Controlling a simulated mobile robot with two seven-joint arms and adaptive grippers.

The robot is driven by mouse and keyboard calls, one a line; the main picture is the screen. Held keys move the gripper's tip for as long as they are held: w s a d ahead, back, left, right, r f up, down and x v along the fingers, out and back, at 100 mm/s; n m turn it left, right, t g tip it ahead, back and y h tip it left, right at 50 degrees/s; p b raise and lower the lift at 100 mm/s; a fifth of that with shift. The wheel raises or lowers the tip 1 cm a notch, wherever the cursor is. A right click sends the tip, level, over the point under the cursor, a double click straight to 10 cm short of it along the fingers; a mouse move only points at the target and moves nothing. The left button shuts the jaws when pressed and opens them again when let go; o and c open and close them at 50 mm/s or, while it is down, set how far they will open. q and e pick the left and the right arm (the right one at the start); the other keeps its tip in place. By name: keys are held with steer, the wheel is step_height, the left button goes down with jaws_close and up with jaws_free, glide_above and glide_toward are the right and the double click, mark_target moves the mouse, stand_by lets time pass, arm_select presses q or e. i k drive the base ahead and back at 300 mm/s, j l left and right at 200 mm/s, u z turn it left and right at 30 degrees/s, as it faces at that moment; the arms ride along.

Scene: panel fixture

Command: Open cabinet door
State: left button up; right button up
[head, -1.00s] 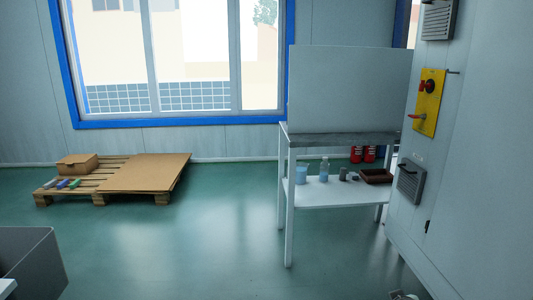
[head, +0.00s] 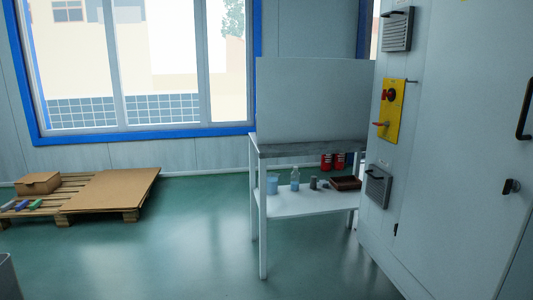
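The cabinet (head: 452,190) is a tall pale grey box filling the right side of the head view. Its front carries a dark bar handle (head: 525,108) near the right edge and a small black latch or lock (head: 511,187) below it. A door seam runs near these fittings, and the door looks shut. The cabinet's right part is cut off by the frame. Neither of my grippers shows in this view.
A yellow panel (head: 393,112) with red knobs and two grey vents (head: 397,30) sit on the cabinet's left face. A white workbench (head: 262,205) with small items stands beside it. A wooden pallet (head: 90,193) lies left. Green floor between is clear.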

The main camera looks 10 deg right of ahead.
mark_target(457, 234)
steer(key=z, duration=1.35)
